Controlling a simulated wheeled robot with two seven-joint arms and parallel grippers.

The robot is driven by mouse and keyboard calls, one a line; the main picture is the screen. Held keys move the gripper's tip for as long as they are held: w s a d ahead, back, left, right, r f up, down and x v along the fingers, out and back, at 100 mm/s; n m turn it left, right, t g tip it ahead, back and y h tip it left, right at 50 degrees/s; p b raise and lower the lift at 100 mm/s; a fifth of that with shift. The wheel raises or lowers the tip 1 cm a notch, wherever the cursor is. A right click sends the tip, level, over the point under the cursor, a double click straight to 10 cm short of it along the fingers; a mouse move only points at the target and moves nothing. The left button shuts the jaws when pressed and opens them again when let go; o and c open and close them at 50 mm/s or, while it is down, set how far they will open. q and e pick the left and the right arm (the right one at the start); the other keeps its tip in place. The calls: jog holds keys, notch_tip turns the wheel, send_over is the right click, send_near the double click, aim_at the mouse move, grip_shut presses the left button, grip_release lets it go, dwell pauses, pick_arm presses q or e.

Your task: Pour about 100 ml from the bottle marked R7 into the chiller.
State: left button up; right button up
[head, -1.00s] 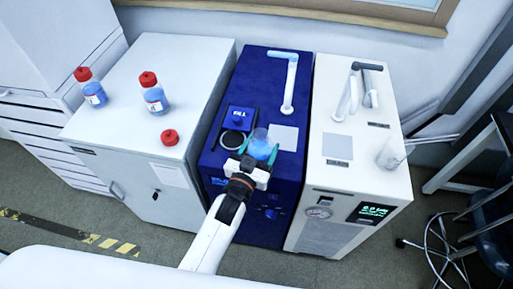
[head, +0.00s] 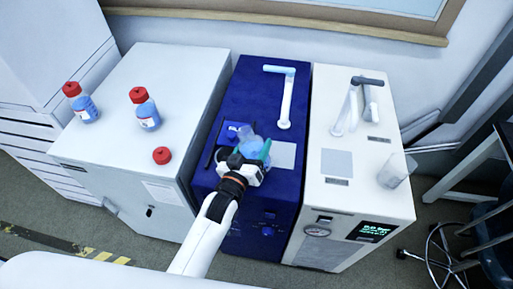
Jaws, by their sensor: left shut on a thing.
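My left gripper (head: 252,164) is shut on an uncapped clear bottle (head: 252,146) with pale blue liquid, above the front part of the dark blue unit, likely the chiller (head: 245,95). The bottle looks tilted, its upper end leaning toward the marked plate with a fill port (head: 233,131) on the unit's left. Its mouth is hard to make out, the port opening is mostly hidden, and I cannot see a stream. Its label is not readable. A loose red cap (head: 162,155) lies on the white cabinet. My right gripper is not in view.
Two red-capped bottles, one at the left (head: 86,108) and one nearer the middle (head: 146,114), stand on the white cabinet (head: 170,75). Right of the blue unit is a white unit (head: 345,195) with pipes, a gauge and a display. A clear beaker (head: 396,170) stands on it.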

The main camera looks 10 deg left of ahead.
pick_arm(q)
jog(key=shift+r, duration=0.1)
jog(key=shift+a+r+n+p, duration=0.1)
jog(key=shift+a+n+p, duration=0.15)
jog(key=shift+n+p, duration=0.35)
jog(key=shift+d+n, duration=0.15)
jog(key=shift+n, duration=0.35)
jog(key=shift+d+n+p, duration=0.15)
jog(key=shift+n+p, duration=0.2)
jog(key=shift+n, duration=0.25)
jog(key=shift+f, duration=0.2)
